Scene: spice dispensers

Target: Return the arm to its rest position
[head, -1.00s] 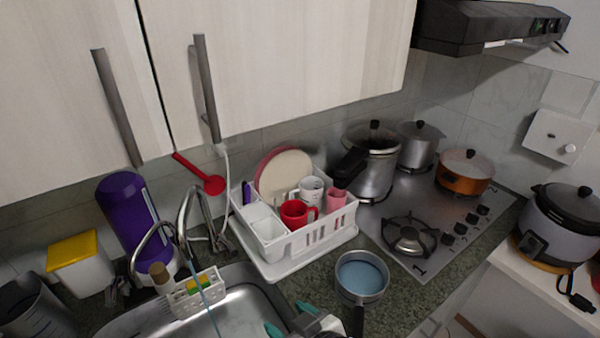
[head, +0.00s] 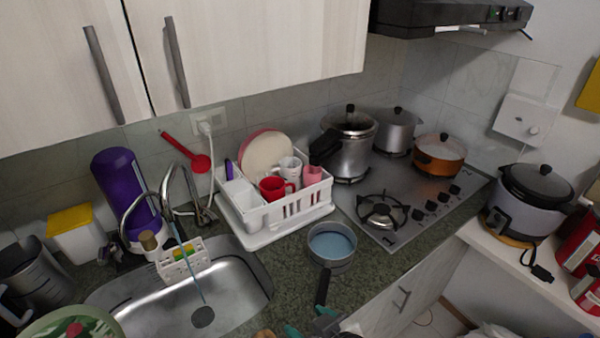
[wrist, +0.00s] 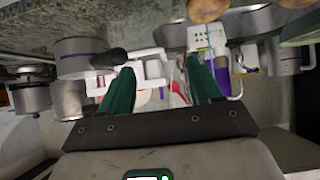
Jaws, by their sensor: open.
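My gripper (head: 308,322) shows at the bottom edge of the head view, its teal fingertips in front of the counter edge. In the wrist view my gripper (wrist: 160,76) has its two green fingers spread apart with nothing held between them. The saucepan with the blue inside (head: 332,243) stands on the counter just beyond my gripper, its dark handle pointing towards it. Most of my arm is out of the head view.
The steel sink (head: 245,290) lies to the left. A white dish rack (head: 262,238) with cups and plates stands behind the saucepan. The gas hob (head: 372,238) with pots is on the right. A rice cooker (head: 522,210) stands further right. The floor (head: 440,322) shows at lower right.

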